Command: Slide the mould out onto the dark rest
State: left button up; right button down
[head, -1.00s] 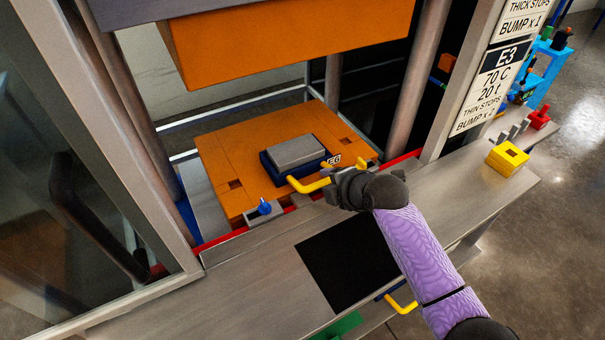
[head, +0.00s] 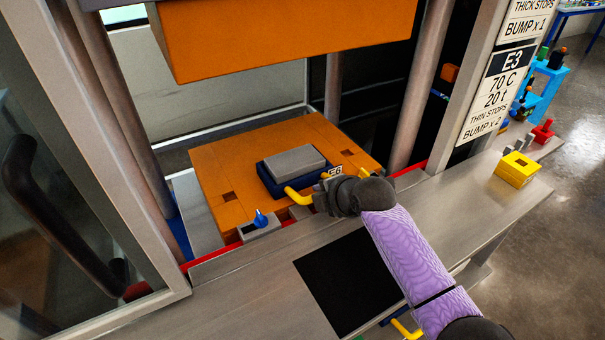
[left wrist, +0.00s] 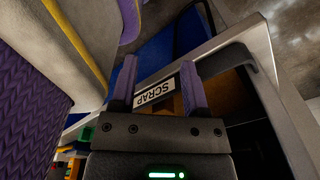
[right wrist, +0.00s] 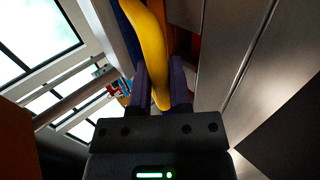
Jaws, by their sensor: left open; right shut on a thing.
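The mould (head: 270,181) is a dark blue block with a grey top block (head: 295,160) and an E6 label. It sits on the orange lower platen (head: 225,165) of the open press. My right gripper (head: 318,197) is shut on its yellow handle (head: 294,196). The handle also shows between the fingers in the right wrist view (right wrist: 150,50). The dark rest (head: 350,280) is a black square on the steel bench in front of the press, with nothing on it. My left gripper (left wrist: 158,75) is open and empty, outside the head view. A SCRAP label (left wrist: 154,92) shows beyond its fingers.
The orange upper platen (head: 285,40) hangs above the mould with a gap. A small grey holder with a blue piece (head: 260,219) stands at the platen's front edge. A yellow block (head: 517,170) stands on the bench at right. Press posts (head: 400,110) flank the opening.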

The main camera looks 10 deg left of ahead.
jog(key=shift+s+d+p, duration=0.1)
jog(key=shift+p, duration=0.3)
jog(key=s+d+p, duration=0.1)
jog(key=s+p, duration=0.1)
jog(key=s+d+p, duration=0.3)
jog(key=s+p, duration=0.1)
jog(key=shift+d+p, duration=0.2)
jog(key=shift+p, duration=0.15)
jog(key=shift+s+d, duration=0.15)
jog(key=shift+s, duration=0.1)
jog(key=shift+s+f, duration=0.1)
jog(key=shift+d, duration=0.1)
